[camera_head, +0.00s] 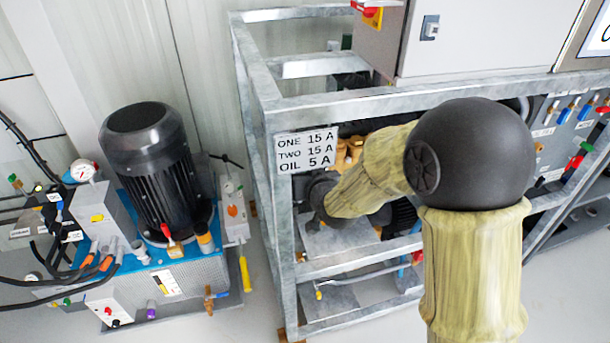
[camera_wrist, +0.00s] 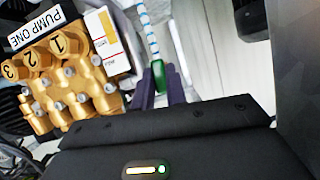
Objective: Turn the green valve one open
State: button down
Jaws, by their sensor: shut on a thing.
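The green valve handle (camera_wrist: 158,74) shows in the wrist view, just right of the brass pump, at the lower end of a blue-and-white striped hose. My gripper (camera_wrist: 161,88) has its dark purple fingers on either side of the handle and is shut on it. The fingers hide the handle's lower part, and the valve body cannot be made out. In the head view my arm reaches into the metal frame. My gripper and this handle cannot be made out there.
The brass pump (camera_wrist: 75,75), numbered 1 to 3, sits close left under a "PUMP ONE" label (camera_wrist: 42,28). A galvanized frame (camera_head: 262,140) with a sign (camera_head: 307,150) surrounds my reach. A motor unit (camera_head: 150,150) stands left. More small valves (camera_head: 572,110) line the right.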

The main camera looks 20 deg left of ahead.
jog(key=shift+f, duration=0.1)
jog(key=c, duration=1.4)
grip_release()
jog(key=shift+c, duration=0.2)
jog(key=b+v, duration=0.2)
jog(key=v, duration=1.5)
jog(key=shift+s, duration=0.2)
jog(key=shift+d, duration=0.15)
jog(key=shift+c, duration=0.2)
